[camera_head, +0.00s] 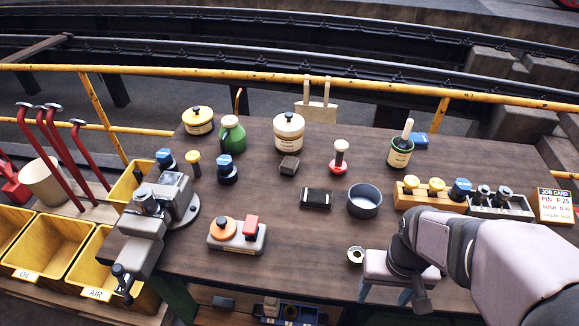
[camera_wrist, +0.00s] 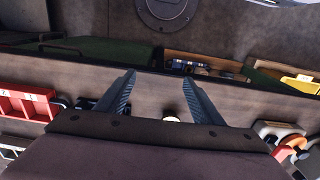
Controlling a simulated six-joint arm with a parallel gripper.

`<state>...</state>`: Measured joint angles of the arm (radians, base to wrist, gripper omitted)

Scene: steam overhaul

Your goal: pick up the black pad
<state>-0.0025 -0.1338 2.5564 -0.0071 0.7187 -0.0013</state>
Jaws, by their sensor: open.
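The black pad (camera_head: 315,198) appears to be the flat, dark rectangular block with pale marks along its edge, lying near the middle of the brown bench top. I cannot make it out in the wrist view. My gripper (camera_head: 384,298) is at the bench's front edge, right of the pad and nearer the camera, well apart from it. In the wrist view my gripper (camera_wrist: 158,83) shows two dark fingers spread apart with nothing between their tips.
A grey round bowl (camera_head: 364,201) stands just right of the pad. A small dark grey block (camera_head: 289,166) and a red-based stamp (camera_head: 339,158) stand behind it. A grey box with orange and red knobs (camera_head: 237,236) is front left. A small ring (camera_head: 355,255) lies near my gripper.

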